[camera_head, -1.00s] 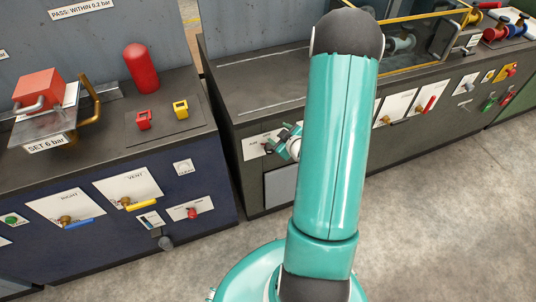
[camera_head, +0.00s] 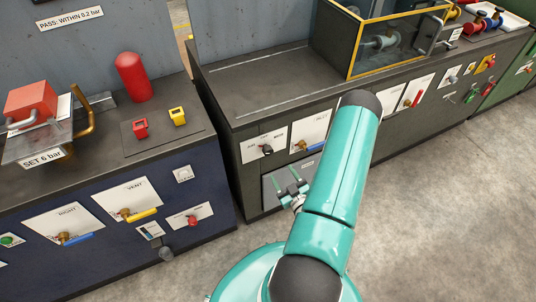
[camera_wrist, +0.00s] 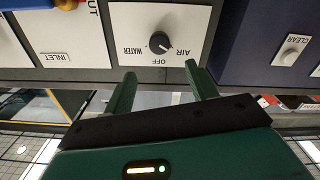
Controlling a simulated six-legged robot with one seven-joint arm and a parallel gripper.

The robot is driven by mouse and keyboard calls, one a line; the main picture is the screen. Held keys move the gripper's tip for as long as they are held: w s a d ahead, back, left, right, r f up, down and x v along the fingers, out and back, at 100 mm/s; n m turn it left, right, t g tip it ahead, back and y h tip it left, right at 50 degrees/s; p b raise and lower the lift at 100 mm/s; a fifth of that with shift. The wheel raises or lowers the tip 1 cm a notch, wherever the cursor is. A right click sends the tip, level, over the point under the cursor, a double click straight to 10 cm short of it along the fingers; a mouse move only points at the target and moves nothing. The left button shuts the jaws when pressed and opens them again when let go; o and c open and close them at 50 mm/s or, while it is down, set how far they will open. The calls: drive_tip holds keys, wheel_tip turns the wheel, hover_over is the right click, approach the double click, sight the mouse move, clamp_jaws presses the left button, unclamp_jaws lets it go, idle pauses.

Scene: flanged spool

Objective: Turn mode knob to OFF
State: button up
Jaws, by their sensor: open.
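The mode knob (camera_head: 267,149) is a small black round knob on a white plate on the dark grey cabinet's front. In the wrist view the knob (camera_wrist: 159,42) appears upside down with the labels AIR, OFF and WATER around it. Its light mark appears at the lower right of the knob in that view, towards the AIR side; the exact setting is hard to read. My gripper (camera_head: 286,179) is open and empty, in front of and below the knob's plate. In the wrist view the fingers of my gripper (camera_wrist: 160,76) point towards the plate, apart from the knob.
A blue-handled valve (camera_head: 309,147) sits on the plate right of the knob. A grey drawer-like panel (camera_head: 275,199) lies below. The blue cabinet (camera_head: 120,250) with a CLEAR button (camera_wrist: 291,50) stands left, across a narrow gap. Open floor lies at the right.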

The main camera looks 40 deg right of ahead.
sight(270, 153)
drive_tip(key=x, duration=1.1)
drive_tip(key=shift+w+d, duration=0.1)
drive_tip(key=shift+w, duration=0.05)
drive_tip(key=c, duration=1)
drive_tip(key=shift+m, duration=0.3)
drive_tip(key=m, duration=0.5)
drive_tip(key=shift+d, duration=0.1)
drive_tip(key=m, duration=0.6)
drive_tip(key=shift+f, duration=0.15)
